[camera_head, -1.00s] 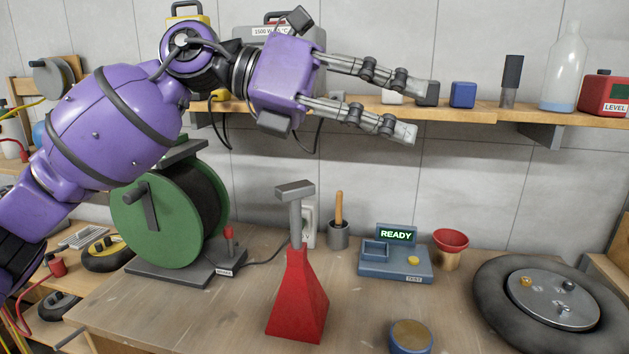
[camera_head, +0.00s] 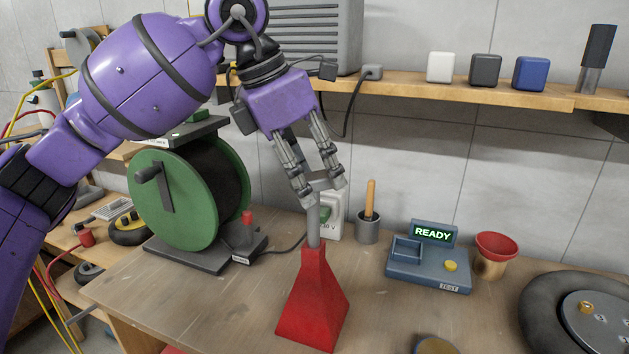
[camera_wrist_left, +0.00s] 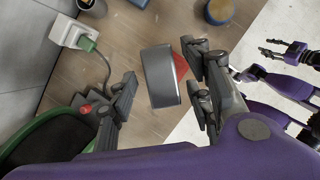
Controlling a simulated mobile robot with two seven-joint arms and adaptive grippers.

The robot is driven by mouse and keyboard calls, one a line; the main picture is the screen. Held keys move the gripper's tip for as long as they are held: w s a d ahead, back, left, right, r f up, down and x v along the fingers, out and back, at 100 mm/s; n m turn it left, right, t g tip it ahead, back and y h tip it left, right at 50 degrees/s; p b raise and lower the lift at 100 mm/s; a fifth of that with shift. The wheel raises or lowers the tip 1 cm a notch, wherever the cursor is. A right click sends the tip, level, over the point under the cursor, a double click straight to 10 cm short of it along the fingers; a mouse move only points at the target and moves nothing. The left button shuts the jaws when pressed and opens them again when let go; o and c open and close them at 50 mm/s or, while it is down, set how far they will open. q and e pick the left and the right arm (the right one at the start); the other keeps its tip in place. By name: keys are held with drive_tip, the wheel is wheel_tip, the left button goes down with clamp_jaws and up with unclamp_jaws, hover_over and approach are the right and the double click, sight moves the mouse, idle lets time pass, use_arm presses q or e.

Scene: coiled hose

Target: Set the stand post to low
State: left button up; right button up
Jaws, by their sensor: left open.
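The stand has a red pyramid-shaped base (camera_head: 314,305) on the bench, with a grey post (camera_head: 313,228) rising from it. The post's flat grey head (camera_wrist_left: 160,76) shows large in the left wrist view. My left gripper (camera_head: 323,190) points down over the post's top, open, with a finger on each side of the head. In the left wrist view the head lies between the fingers, with a gap on the left and closer to the right finger. In the head view the fingers partly hide the head. My right gripper (camera_wrist_left: 272,48) shows small in the left wrist view, with its fingers apart.
A green hose reel (camera_head: 175,205) stands left of the stand. A white socket box (camera_head: 332,215) and a cup with a wooden handle (camera_head: 368,228) are behind it. A blue test box (camera_head: 428,268) reading READY, a red funnel (camera_head: 496,250) and a dark coil (camera_head: 545,310) lie right.

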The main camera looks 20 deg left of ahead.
use_arm(q)
drive_tip(key=shift+x, duration=0.85)
clamp_jaws()
